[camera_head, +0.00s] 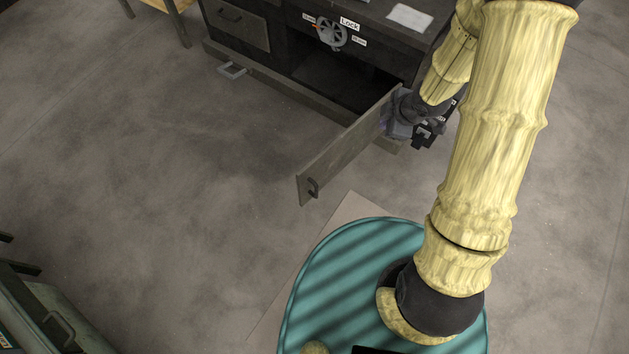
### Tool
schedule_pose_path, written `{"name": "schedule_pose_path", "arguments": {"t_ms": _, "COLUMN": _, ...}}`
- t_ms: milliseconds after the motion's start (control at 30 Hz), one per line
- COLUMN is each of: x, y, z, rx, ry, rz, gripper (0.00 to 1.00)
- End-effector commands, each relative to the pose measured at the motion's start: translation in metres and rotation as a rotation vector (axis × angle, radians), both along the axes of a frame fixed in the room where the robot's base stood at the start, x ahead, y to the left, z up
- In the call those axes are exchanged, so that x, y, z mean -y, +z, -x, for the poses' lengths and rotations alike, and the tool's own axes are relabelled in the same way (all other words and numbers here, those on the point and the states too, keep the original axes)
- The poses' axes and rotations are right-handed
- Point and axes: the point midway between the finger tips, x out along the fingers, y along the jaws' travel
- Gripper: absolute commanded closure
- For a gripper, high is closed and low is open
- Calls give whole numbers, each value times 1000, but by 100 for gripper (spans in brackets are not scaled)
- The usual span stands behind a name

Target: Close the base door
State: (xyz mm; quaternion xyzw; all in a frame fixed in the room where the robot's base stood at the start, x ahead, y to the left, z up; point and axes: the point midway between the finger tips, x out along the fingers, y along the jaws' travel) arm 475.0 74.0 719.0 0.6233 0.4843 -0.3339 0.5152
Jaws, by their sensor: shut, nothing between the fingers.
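The base door (345,152) is a dark grey panel that stands open. It juts out from the right side of the dark cabinet's base opening (335,80) toward the lower left. Its small dark handle (313,187) is near its free end. My gripper (393,121) is shut and empty beside the door's hinge end, far from the handle. The fingertips are small and partly unclear in this view, so I cannot tell whether they touch the door.
The cabinet front carries a valve wheel (331,33) under a "LOCK" label and a closed left panel (238,22). A grey handle-shaped piece (232,70) shows by the cabinet's lower left. Open floor (180,170) lies left of the door. Another handled unit (50,315) stands at lower left.

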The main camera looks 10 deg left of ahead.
Motion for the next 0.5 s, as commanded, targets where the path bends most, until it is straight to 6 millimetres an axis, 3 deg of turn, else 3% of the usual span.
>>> {"name": "schedule_pose_path", "arguments": {"t_ms": 33, "x": -11, "y": -44, "z": 3, "rx": -2, "ry": 105, "rz": -15, "gripper": 100}}
{"name": "schedule_pose_path", "arguments": {"t_ms": 200, "x": -49, "y": -129, "z": 21, "rx": 10, "ry": 466, "rz": -98, "gripper": 100}}
{"name": "schedule_pose_path", "arguments": {"t_ms": 333, "x": -71, "y": -178, "z": 42, "rx": 19, "ry": 692, "rz": -179, "gripper": 100}}
{"name": "schedule_pose_path", "arguments": {"t_ms": 500, "x": -84, "y": -200, "z": 60, "rx": 28, "ry": 836, "rz": -242, "gripper": 100}}
